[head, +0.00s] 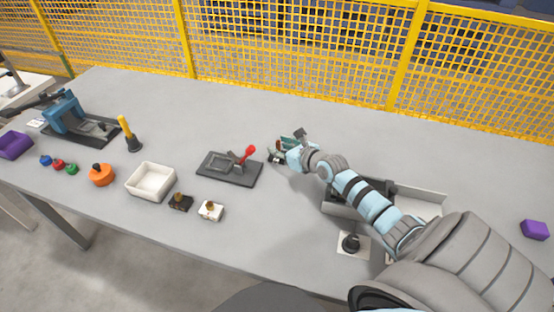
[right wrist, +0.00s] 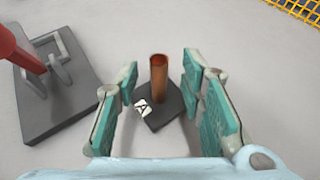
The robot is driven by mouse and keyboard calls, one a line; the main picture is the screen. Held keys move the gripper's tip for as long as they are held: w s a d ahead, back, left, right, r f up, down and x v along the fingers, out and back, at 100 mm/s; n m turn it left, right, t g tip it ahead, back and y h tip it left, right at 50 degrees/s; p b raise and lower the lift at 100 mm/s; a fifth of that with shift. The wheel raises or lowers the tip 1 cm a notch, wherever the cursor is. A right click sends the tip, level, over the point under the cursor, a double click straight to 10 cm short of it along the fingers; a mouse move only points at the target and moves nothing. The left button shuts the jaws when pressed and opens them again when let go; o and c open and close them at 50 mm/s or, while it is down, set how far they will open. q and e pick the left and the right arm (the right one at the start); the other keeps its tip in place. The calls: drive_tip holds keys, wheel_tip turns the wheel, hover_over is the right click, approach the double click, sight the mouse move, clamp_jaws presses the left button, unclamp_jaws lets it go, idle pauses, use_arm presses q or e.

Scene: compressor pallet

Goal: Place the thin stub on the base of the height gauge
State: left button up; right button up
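A copper-coloured tube stub (right wrist: 158,75) stands upright on a small dark square block (right wrist: 165,108) with a white "A" label. My right gripper (right wrist: 160,95) is open, with its teal finger pads on either side of the stub and clear gaps between. In the head view my right gripper (head: 285,152) is right of the red-lever clamp and hides most of that block. No height gauge can be identified for certain. My left gripper is not in view.
The red-lever clamp plate (head: 228,172) is close left of my right gripper. A white bin (head: 150,181), a dark block (head: 180,202) and a white block (head: 211,210) stand farther left. A grey tray (head: 425,203) is partly behind my right arm. The table behind is clear up to the yellow fence.

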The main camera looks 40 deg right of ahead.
drive_tip(key=shift+w+f, duration=0.35)
drive_tip(key=shift+w, duration=0.3)
drive_tip(key=shift+s+r, duration=0.1)
drive_tip(key=shift+s, duration=0.05)
drive_tip(key=shift+c, duration=0.7)
clamp_jaws()
drive_tip(key=shift+r, duration=0.1)
